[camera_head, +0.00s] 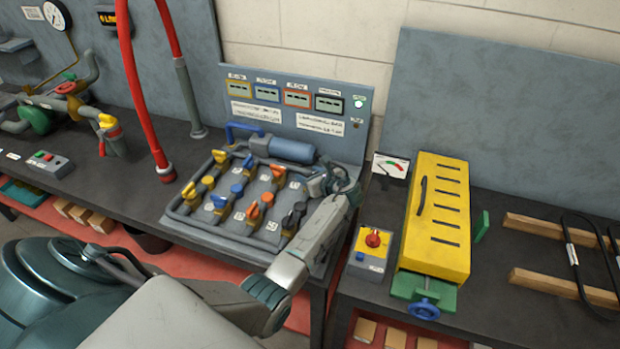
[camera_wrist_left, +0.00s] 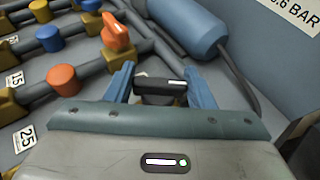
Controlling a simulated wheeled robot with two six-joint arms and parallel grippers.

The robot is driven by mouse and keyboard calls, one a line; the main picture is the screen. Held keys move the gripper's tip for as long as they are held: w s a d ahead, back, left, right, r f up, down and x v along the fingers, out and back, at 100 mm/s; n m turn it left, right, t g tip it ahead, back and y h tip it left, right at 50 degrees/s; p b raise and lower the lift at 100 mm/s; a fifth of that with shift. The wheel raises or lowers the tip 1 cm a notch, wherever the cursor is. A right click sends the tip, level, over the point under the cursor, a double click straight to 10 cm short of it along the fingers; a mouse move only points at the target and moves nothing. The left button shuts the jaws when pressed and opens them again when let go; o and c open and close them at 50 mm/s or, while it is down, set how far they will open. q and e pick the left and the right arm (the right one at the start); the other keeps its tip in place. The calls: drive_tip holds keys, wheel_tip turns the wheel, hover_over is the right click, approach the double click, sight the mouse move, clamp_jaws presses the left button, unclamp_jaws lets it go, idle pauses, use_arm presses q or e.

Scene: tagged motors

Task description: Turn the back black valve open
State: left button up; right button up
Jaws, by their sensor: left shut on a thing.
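The back black valve (camera_wrist_left: 160,88) shows in the left wrist view as a dark handle with a white stripe, lying across the view. My left gripper (camera_wrist_left: 162,84) is shut on it, with one blue-grey finger at each end of the handle. In the head view my left gripper (camera_head: 337,181) is at the back right of the valve board (camera_head: 180,226) and hides most of that valve. A front black valve (camera_head: 296,214) stands nearer on the same board, apart from the gripper. My right gripper is not in view.
Orange (camera_head: 279,172), blue (camera_head: 237,190) and yellow (camera_head: 220,157) valves stand left of the gripper. A blue-grey cylinder (camera_head: 292,150) lies behind, before an upright display panel (camera_head: 290,88). A yellow slotted box (camera_head: 438,215) and a red-knob box (camera_head: 371,248) stand to the right.

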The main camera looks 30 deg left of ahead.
use_arm(q)
drive_tip(key=n+g+b, duration=0.1)
drive_tip(key=g, duration=0.1)
drive_tip(key=n+g+y+b, duration=0.1)
drive_tip(key=n+g, duration=0.1)
drive_tip(key=shift+f+n, duration=0.2)
drive_tip(key=shift+n, duration=0.1)
drive_tip(key=shift+r+n+g+h+b, duration=0.1)
drive_tip(key=shift+n+g+h+b, duration=0.2)
drive_tip(key=shift+n+g+b, duration=1.55)
drive_tip(key=shift+g, duration=0.35)
drive_tip(key=o, duration=1)
drive_tip(key=b+v, duration=0.2)
drive_tip(key=v, duration=0.8)
drive_tip(key=shift+d+b, duration=0.1)
drive_tip(key=shift+b, duration=0.3)
drive_tip(key=shift+w+d+r, duration=0.1)
drive_tip(key=shift+d, duration=0.2)
